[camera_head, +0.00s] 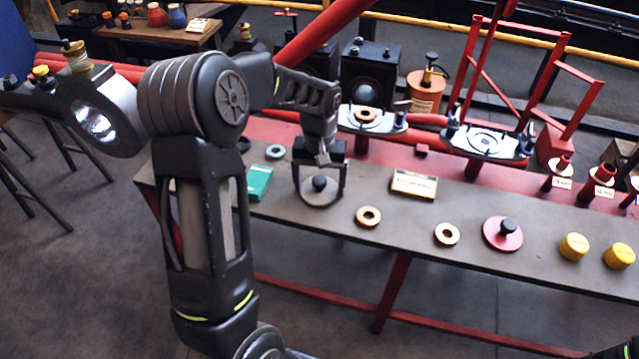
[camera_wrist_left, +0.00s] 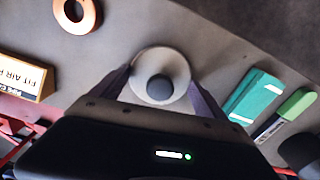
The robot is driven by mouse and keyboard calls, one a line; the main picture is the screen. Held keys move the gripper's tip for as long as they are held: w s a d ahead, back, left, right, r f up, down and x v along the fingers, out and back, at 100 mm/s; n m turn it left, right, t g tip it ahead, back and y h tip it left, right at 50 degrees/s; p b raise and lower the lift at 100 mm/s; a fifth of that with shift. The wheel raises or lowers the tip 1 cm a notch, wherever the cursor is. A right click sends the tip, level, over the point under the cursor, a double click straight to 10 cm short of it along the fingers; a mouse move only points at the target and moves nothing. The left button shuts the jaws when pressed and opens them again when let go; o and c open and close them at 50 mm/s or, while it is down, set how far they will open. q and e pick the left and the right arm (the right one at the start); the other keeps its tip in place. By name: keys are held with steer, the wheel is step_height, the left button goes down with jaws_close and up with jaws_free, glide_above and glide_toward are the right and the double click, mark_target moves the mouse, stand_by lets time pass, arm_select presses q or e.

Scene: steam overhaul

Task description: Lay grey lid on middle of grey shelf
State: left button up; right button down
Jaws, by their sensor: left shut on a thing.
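The grey lid (camera_head: 320,200) is a round pale disc with a black knob, near the left part of the long grey shelf (camera_head: 455,203). It also shows in the left wrist view (camera_wrist_left: 158,58). My left gripper (camera_head: 319,186) points down and is shut on the lid, one finger at each side of its rim. I cannot tell whether the lid touches the shelf or hangs just above it. My right gripper is not in view.
On the shelf, a green box (camera_head: 259,183) lies left of the lid; a small carton (camera_head: 414,185) and a copper ring (camera_head: 368,216) lie right. Further right are a pale ring (camera_head: 446,234), red lid (camera_head: 503,234) and yellow caps (camera_head: 574,246). Red pipes run behind.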

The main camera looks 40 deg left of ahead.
mark_target(319, 180)
arm_select(q)
steer(key=o, duration=2)
steer(key=shift+c, duration=0.2)
step_height(319, 180, up, 12)
steer(key=p, duration=0.2)
